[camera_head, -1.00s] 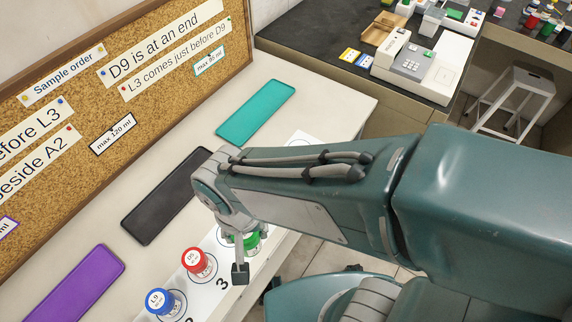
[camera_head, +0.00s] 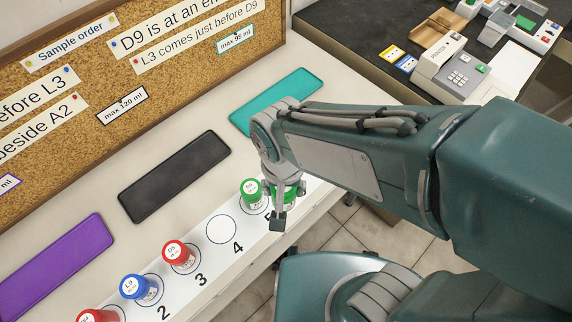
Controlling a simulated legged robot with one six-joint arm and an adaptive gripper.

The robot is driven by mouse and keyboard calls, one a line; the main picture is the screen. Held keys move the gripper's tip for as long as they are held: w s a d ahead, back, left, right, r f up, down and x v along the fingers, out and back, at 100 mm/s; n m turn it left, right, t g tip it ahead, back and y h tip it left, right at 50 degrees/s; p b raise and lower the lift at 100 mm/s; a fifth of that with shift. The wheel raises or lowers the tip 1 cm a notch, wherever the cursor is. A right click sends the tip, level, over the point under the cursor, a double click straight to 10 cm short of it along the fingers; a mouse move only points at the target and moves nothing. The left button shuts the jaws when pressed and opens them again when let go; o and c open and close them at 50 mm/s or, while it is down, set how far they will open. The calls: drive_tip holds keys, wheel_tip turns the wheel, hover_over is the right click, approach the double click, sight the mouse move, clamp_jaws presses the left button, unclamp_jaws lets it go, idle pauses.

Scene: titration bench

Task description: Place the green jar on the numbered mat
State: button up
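The numbered mat (camera_head: 197,293) is a long white strip of numbered circles along the bench's front edge. My gripper (camera_head: 283,203) points down over its far right part and looks shut on a green jar (camera_head: 287,185), which shows partly behind a finger. I cannot tell whether this jar touches the mat. Another green jar (camera_head: 252,194) with a white lid label stands just left of the gripper, by the circle after 4. A red jar (camera_head: 179,254) stands at circle 3, and a blue jar (camera_head: 138,288) at circle 2. Circle 4 (camera_head: 221,229) is empty.
Another red jar (camera_head: 97,317) is cut off at the bottom edge. Purple (camera_head: 55,265), black (camera_head: 175,175) and teal (camera_head: 275,100) trays lie behind the mat. A corkboard (camera_head: 80,105) with notes stands at the back. A dark bench (camera_head: 360,35) holds instruments.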

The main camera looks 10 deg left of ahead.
drive_tip(key=w+f, duration=0.3)
drive_tip(key=w, duration=0.1)
drive_tip(key=w+f, duration=0.3)
drive_tip(key=w+a+f, duration=0.1)
drive_tip(key=w+f, duration=0.1)
drive_tip(key=w, duration=0.2)
drive_tip(key=shift+w+a+f, duration=0.1)
drive_tip(key=shift+w+f, duration=0.25)
drive_tip(key=shift+f, duration=0.05)
drive_tip(key=shift+w+f, duration=0.15)
drive_tip(key=shift+f, duration=1.5)
drive_tip(key=shift+f, duration=0.15)
drive_tip(key=o, duration=1.1)
wheel_tip(320, 180, up, 12)
